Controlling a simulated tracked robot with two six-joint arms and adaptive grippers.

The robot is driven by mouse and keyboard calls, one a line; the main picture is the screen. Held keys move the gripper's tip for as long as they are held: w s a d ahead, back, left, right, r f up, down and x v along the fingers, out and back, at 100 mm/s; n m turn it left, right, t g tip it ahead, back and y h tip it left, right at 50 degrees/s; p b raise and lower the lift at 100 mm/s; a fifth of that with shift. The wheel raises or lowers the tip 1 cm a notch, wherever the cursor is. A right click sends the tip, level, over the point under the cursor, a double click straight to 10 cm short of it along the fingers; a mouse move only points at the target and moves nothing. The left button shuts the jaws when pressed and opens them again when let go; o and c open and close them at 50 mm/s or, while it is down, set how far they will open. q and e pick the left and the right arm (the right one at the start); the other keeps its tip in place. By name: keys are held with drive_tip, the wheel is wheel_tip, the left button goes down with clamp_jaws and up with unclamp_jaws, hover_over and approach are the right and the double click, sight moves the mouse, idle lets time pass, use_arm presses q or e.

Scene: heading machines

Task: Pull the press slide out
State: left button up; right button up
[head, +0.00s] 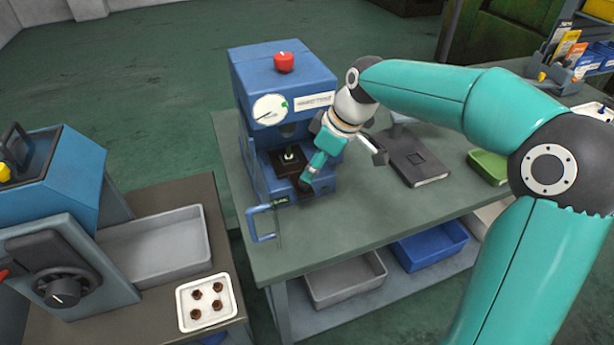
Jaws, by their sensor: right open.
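A blue press (285,85) stands on the green-grey bench, with a red button on top and a round gauge on its front. In its opening, a dark slide plate (284,168) carries a small part with a green and light top. A blue U-shaped handle (262,226) sticks out at the press's lower left front. My right gripper (343,172) is open in front of the press's right side. One finger overlaps the lower right of the opening in the picture; I cannot tell whether it touches anything. It hides part of the press front. My left gripper is not in view.
A dark flat case (415,160) and a green tray (488,165) lie right of the press. Grey and blue bins (430,246) are on the shelf below. At left, a second blue machine (60,190) stands near a white tray (206,323) with several brown parts.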

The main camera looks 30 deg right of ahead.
drive_tip(key=shift+x, duration=2.7)
clamp_jaws()
